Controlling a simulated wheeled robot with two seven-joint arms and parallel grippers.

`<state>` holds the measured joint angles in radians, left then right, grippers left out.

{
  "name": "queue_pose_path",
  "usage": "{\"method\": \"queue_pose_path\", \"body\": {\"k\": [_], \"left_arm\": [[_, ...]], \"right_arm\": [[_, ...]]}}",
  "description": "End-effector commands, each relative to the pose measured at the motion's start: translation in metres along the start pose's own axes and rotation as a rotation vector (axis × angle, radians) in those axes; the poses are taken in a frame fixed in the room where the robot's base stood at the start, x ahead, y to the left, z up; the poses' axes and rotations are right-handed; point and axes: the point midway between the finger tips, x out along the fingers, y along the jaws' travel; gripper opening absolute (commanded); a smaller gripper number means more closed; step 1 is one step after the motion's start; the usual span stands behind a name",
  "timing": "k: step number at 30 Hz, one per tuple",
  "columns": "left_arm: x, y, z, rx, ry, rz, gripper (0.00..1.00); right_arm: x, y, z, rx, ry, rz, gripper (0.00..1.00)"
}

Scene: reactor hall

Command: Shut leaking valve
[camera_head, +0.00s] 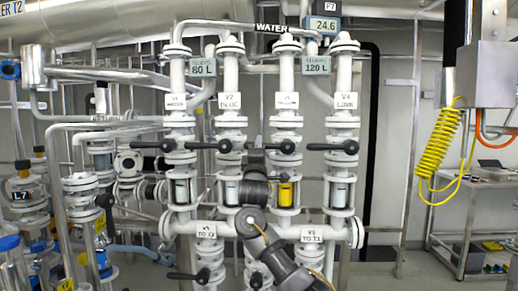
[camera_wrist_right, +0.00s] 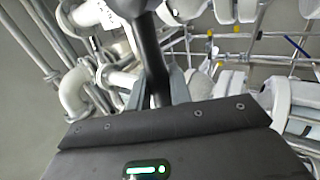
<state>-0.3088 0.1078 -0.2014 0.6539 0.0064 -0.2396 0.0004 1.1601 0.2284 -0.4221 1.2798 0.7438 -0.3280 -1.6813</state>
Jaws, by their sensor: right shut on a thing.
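A white pipe manifold (camera_head: 287,120) in the head view has a row of valves with black lever handles. The V2 lever (camera_head: 205,145) and the V4 lever (camera_head: 330,147) lie level, pointing left. The third valve's lever (camera_head: 287,147) also points left, toward my right gripper (camera_head: 255,152). In the right wrist view, a black lever (camera_wrist_right: 155,60) passes between the grey fingers of my right gripper (camera_wrist_right: 165,88), which is shut on it. The fingertips are small and partly hidden in the head view. I see no clear leak. My left gripper is out of view.
Sight glasses sit below the levers; the third (camera_head: 285,192) holds yellow liquid. Lower valves V5 (camera_head: 205,255) and V6 (camera_head: 311,255) stand below. A yellow coiled hose (camera_head: 434,145) hangs right, before a metal table (camera_head: 470,205). More pipes crowd the left.

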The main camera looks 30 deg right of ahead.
Motion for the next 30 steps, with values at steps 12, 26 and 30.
{"method": "queue_pose_path", "body": {"k": [12, 26, 30], "left_arm": [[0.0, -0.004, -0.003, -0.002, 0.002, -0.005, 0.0], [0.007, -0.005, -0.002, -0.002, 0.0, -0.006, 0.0], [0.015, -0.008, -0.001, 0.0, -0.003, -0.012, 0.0]], "right_arm": [[0.002, 0.004, 0.002, 0.004, -0.003, 0.006, 0.38], [-0.017, -0.002, 0.0, 0.002, 0.0, 0.002, 0.4], [-0.044, -0.002, 0.0, 0.004, 0.001, 0.003, 0.4]]}}
